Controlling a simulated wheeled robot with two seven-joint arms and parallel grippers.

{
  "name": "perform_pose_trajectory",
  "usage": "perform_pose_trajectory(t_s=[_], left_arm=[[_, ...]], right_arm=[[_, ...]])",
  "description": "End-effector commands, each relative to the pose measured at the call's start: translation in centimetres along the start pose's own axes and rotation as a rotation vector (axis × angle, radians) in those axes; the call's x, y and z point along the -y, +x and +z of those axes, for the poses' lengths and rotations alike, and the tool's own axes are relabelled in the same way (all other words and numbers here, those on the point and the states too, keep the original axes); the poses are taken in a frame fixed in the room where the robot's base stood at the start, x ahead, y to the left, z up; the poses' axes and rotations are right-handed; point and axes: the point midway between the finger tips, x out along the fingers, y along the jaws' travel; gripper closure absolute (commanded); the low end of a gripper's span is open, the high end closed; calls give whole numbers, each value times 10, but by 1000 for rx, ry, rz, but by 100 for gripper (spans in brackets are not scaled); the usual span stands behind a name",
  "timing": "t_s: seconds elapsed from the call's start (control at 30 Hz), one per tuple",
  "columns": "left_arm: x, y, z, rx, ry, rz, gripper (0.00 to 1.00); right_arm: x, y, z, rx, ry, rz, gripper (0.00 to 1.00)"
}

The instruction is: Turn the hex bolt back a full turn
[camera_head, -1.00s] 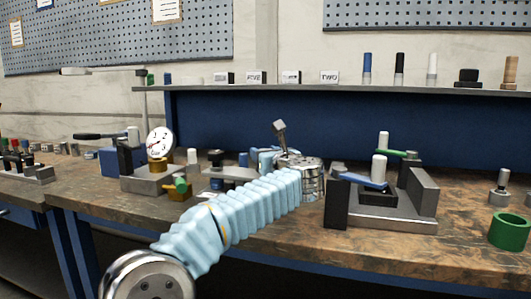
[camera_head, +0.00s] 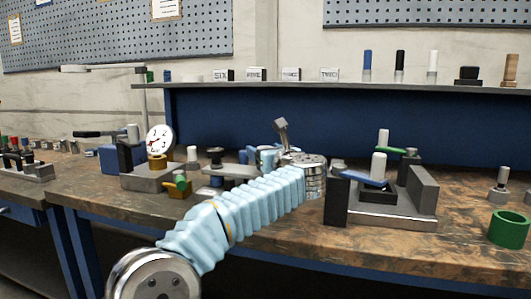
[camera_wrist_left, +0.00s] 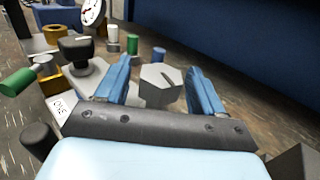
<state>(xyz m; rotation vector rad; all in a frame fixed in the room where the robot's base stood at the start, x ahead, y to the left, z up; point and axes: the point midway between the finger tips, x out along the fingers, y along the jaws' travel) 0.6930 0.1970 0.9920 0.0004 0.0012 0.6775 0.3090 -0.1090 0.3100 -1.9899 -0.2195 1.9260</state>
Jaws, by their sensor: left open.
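The grey hex bolt (camera_wrist_left: 158,86) shows in the left wrist view, with a dark line on its top face. Its head lies between the two blue fingers of my left gripper (camera_wrist_left: 159,66). The gripper is open, and gaps show between each finger and the bolt. In the head view my left gripper (camera_head: 263,158) is over the bench's middle, partly hidden by my wrist, and I cannot make out the bolt there. My right gripper is not in view.
A dial gauge (camera_head: 160,139) on a metal block and a black knob (camera_head: 215,153) stand left of my gripper. A clamp fixture with a blue lever (camera_head: 364,180) stands close on the right. A green ring (camera_head: 509,228) lies at far right. A blue panel (camera_head: 350,125) stands behind.

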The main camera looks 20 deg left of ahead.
Motion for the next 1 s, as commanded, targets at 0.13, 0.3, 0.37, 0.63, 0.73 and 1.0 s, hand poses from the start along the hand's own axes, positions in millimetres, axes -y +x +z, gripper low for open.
perform_pose_trajectory(t_s=[0.13,0.3,0.37,0.63,0.73,1.0], left_arm=[[0,-17,-2,1,-1,-3,32],[1,-58,-3,2,-1,-6,32],[1,-73,-3,2,-1,-5,32],[0,-125,-2,0,0,-2,32],[0,-133,-1,-1,0,-1,32],[0,-137,0,-1,0,-1,32]], right_arm=[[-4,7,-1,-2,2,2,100],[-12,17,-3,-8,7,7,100],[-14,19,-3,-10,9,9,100],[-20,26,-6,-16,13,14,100],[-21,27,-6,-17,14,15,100],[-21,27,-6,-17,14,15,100]])
